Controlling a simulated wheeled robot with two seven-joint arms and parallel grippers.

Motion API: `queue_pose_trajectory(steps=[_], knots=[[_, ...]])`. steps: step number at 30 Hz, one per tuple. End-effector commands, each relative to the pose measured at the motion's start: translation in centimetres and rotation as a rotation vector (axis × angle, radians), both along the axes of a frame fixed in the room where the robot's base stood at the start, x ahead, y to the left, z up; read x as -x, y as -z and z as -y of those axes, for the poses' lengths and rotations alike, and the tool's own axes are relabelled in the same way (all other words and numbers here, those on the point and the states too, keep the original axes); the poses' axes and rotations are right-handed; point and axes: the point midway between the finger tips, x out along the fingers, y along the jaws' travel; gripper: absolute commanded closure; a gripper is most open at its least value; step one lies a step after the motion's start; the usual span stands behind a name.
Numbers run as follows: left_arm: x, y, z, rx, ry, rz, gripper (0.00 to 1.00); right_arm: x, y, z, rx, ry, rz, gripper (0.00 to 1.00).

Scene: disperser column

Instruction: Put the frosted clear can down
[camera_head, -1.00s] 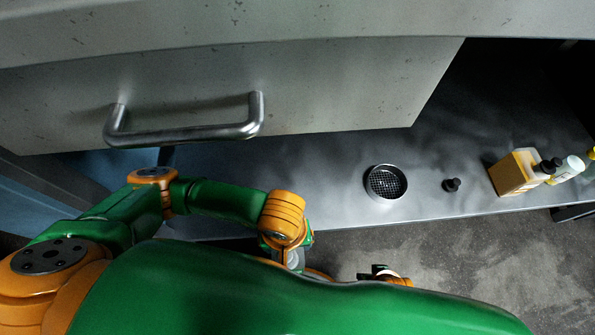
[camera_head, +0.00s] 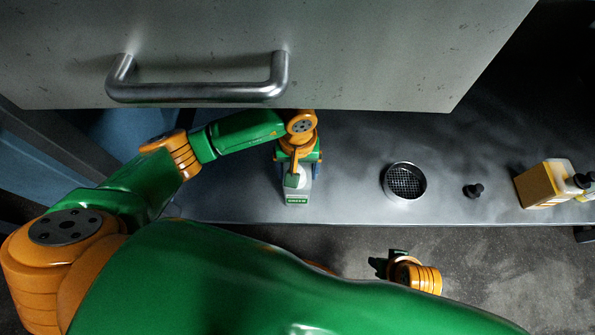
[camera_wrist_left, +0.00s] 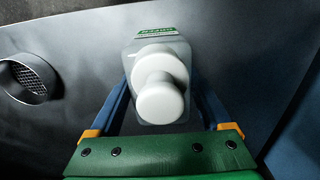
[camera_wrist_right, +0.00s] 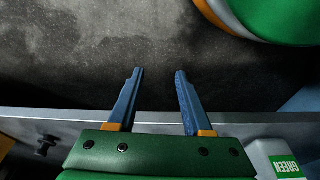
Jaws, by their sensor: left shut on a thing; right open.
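The frosted clear can (camera_head: 297,192), with a green label and a white cap, is over the grey counter near its front edge, left of the round mesh drain. My left gripper (camera_head: 298,166) is shut on it from behind. In the left wrist view the can (camera_wrist_left: 157,48) sits between the blue fingers, cap toward me. I cannot tell whether its base touches the counter. Part of the can (camera_wrist_right: 283,160) shows at the lower right of the right wrist view. My right gripper (camera_wrist_right: 156,90) is open and empty, over the floor in front of the counter.
The grey counter (camera_head: 345,165) is clear around the can. The round mesh drain (camera_head: 405,181), a small black knob (camera_head: 473,190) and a yellow can (camera_head: 545,184) stand to the right. A metal panel with a bar handle (camera_head: 200,92) overhangs the back.

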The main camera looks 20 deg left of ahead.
Motion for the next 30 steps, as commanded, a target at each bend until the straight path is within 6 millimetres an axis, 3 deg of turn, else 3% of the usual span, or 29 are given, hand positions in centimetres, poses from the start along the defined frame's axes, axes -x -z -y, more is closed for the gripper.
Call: queue_pose_trajectory(steps=[13,14,15,25,30], knots=[[0.0,0.7,0.0,-0.001,0.0,0.002,1.0,-0.1,-0.8,0.0,-0.002,0.001,0.006,0.5],[0.0,0.6,0.0,0.0,0.0,0.001,0.13,-0.1,-0.9,-0.1,-0.002,0.001,0.007,0.5],[0.0,0.6,0.0,0.0,0.0,0.001,0.02,-0.1,-0.9,0.0,-0.002,0.001,0.006,0.5],[0.0,0.3,0.0,0.0,-0.001,0.0,0.0,-0.1,-0.7,0.0,0.0,0.0,0.003,0.5],[0.0,-2.8,0.0,-0.001,0.001,0.003,0.0,0.6,1.4,0.2,0.006,-0.002,-0.018,0.5]])
